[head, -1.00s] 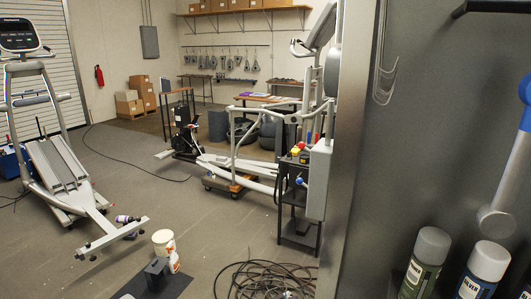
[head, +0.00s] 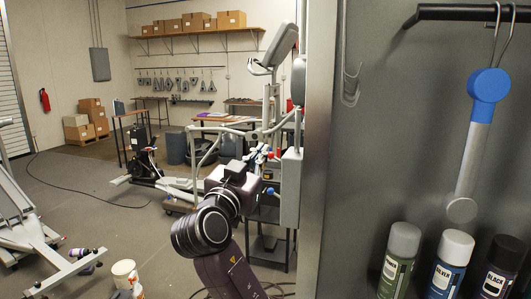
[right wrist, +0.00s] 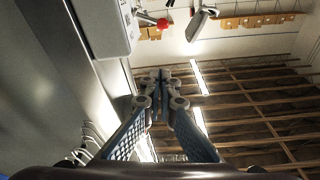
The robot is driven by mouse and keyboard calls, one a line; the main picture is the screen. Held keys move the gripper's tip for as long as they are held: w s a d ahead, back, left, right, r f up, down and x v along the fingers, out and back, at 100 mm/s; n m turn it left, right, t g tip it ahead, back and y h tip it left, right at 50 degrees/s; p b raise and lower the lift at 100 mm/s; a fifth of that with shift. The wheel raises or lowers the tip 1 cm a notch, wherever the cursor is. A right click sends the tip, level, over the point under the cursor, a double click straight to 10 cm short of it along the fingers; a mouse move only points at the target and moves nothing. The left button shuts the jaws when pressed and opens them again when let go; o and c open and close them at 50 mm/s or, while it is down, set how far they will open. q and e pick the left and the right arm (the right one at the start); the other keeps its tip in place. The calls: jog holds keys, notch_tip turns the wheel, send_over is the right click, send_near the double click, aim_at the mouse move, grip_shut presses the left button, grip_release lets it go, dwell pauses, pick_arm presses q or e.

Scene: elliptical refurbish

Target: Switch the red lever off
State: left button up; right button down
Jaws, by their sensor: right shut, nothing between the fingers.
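The red lever shows in the right wrist view as a round red knob (right wrist: 163,24) on a thin rod. It sticks out beside a light grey box (right wrist: 107,25). My left gripper is out of view.
A large grey metal panel (head: 400,150) fills the right side, with spray cans (head: 401,255) and a hanging blue-headed tool (head: 488,85). Elliptical machines stand at left (head: 30,225) and behind my arm. A white tub (head: 123,272) stands on the floor. Open floor lies at left centre.

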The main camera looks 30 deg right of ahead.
notch_tip(320, 180, up, 2)
jog(key=p, duration=0.6)
send_over(277, 159)
jog(key=a, duration=0.2)
notch_tip(277, 159, down, 4)
jog(key=shift+a+f+p, duration=0.1)
jog(key=shift+a+p, duration=0.05)
jog(key=shift+p, duration=0.6)
